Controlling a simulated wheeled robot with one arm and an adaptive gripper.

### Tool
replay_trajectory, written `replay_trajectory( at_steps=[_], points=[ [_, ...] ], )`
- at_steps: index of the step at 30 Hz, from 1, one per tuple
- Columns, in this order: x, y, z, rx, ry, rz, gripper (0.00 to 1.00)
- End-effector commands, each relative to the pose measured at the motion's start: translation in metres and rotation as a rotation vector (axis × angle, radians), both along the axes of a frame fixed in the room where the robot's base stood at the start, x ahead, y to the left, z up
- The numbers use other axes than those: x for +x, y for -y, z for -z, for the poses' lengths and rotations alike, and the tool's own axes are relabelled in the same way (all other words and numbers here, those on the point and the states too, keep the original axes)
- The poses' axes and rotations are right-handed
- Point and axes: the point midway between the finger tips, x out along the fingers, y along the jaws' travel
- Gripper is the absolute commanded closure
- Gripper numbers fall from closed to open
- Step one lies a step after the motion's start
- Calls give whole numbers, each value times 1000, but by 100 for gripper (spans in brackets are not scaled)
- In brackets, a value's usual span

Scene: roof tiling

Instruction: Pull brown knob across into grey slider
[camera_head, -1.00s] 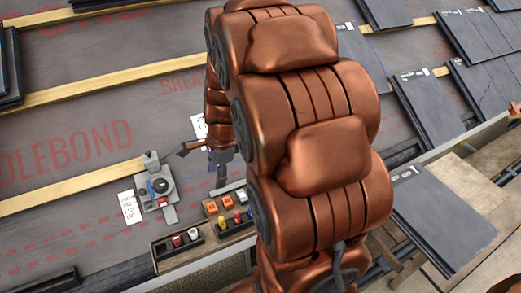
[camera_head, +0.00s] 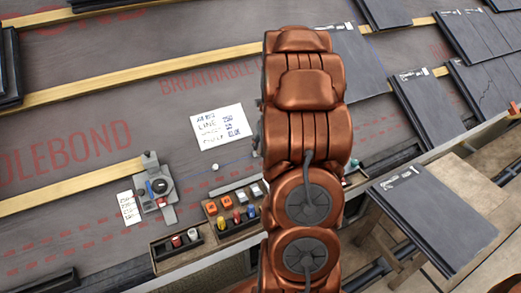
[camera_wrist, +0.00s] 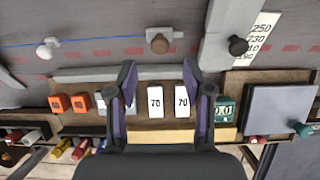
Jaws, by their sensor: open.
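In the wrist view, a brown knob (camera_wrist: 160,42) stands on the grey roof membrane, ahead of my gripper (camera_wrist: 158,70) and roughly in line with the gap between its fingers. My gripper is open, with nothing held; its purple-sided fingers show over the tray of blocks. A grey sliding piece (camera_wrist: 221,30) with a dark round knob (camera_wrist: 237,45) lies to the right of the brown knob, apart from it. In the head view, my arm hides the brown knob, this grey piece and my gripper. A grey device (camera_head: 157,187) with a dial sits at the left there.
A pale knob (camera_wrist: 48,47) stands to the left. Wooden trays hold orange blocks (camera_wrist: 70,103), white blocks marked 70 (camera_wrist: 168,100) and a green block (camera_wrist: 224,110). A grey strip runs along the tray's back edge. Dark slates (camera_head: 435,210) lie at right.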

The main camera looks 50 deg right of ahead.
Motion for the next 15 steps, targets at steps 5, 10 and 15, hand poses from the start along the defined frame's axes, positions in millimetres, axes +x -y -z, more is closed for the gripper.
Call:
replay_trajectory(
  at_steps=[5,10,15],
  points=[
    [9,2,22,1,0,-1,49],
    [16,5,42,1,-2,-2,49],
    [21,6,53,0,0,-3,49]
  ],
)
